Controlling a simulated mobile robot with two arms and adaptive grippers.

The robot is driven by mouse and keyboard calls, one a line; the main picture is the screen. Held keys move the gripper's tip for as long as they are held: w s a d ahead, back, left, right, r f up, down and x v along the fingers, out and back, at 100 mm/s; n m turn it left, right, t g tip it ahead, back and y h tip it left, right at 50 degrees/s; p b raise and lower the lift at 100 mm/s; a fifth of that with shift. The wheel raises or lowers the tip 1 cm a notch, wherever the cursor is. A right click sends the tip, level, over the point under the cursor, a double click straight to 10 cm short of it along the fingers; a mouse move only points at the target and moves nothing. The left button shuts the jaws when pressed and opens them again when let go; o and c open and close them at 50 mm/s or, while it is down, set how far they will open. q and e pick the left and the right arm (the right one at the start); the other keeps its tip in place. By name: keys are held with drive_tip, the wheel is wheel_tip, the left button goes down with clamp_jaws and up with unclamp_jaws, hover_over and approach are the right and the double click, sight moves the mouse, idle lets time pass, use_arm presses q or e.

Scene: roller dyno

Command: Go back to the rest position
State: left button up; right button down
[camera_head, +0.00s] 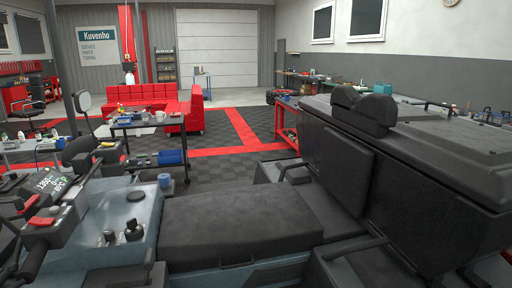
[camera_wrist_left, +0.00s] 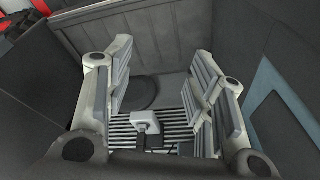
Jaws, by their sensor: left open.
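My left gripper (camera_wrist_left: 163,80) shows in the left wrist view. Its two ridged grey fingers are spread wide with nothing between them. It faces down into a dark recess with a slatted floor (camera_wrist_left: 175,130). A small pale block on a dark stem (camera_wrist_left: 146,122) shows between and below the fingers; I cannot tell how far below. No gripper shows in the head view, and my right gripper is in neither view.
A dark vehicle with a padded seat (camera_head: 240,212) fills the head view's foreground. Its lit display (camera_head: 50,182) and controls are at left, a tall dark body (camera_head: 400,165) at right. Beyond are a cart (camera_head: 150,125), red sofa (camera_head: 150,97) and open tiled floor (camera_head: 245,127).

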use_arm(q)
drive_tip(key=s+f+g, duration=0.1)
drive_tip(key=s+f, duration=0.2)
drive_tip(key=f, duration=0.8)
drive_tip(key=s+f, duration=0.4)
drive_tip(key=f, duration=0.6)
drive_tip(key=s+a+f+g, duration=0.1)
drive_tip(key=s+a+f, duration=0.2)
drive_tip(key=s+f, duration=0.7)
drive_tip(key=s, duration=0.3)
drive_tip(key=shift+a+f, duration=0.15)
drive_tip(key=shift+f, duration=0.05)
